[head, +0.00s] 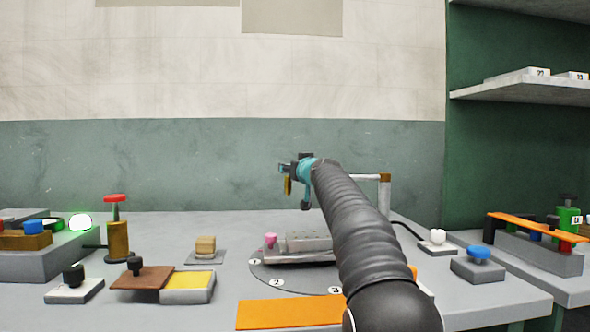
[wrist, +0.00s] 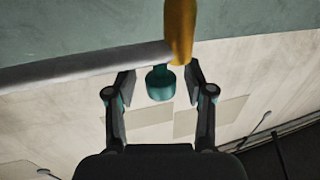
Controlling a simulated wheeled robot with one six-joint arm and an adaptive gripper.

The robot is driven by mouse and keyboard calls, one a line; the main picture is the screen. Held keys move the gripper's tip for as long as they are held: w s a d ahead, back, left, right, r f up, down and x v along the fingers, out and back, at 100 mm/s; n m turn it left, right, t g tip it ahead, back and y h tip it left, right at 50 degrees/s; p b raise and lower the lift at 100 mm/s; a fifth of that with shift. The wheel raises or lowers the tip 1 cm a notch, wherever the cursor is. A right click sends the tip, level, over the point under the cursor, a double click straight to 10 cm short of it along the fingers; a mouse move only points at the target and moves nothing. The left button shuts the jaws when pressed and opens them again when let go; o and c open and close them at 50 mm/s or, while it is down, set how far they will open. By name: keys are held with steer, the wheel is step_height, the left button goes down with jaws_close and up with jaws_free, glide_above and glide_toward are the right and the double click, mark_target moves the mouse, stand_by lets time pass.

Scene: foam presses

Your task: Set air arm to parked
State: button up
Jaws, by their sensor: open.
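The air arm is a grey horizontal pipe (wrist: 85,68) with a yellow nozzle (wrist: 180,30) at one end and a teal knob (wrist: 160,84) beside it. In the head view its upright post (head: 384,198) stands right of my arm, and the yellow nozzle (head: 287,186) hangs to the left. My gripper (head: 288,169) is at the nozzle end. In the wrist view its open fingers (wrist: 160,76) stand either side of the teal knob, with a visible gap on each side.
Below lies a round plate with numbered marks (head: 276,282) and a grey block with a pink knob (head: 270,240). Left are a yellow pad (head: 188,280), a brown board (head: 140,278) and a red-topped press (head: 117,228). Right are a blue knob (head: 479,252) and a shelf (head: 530,91).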

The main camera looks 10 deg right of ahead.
steer(key=s+d, duration=0.1)
steer(key=s, duration=1.1)
steer(key=shift+d, duration=0.25)
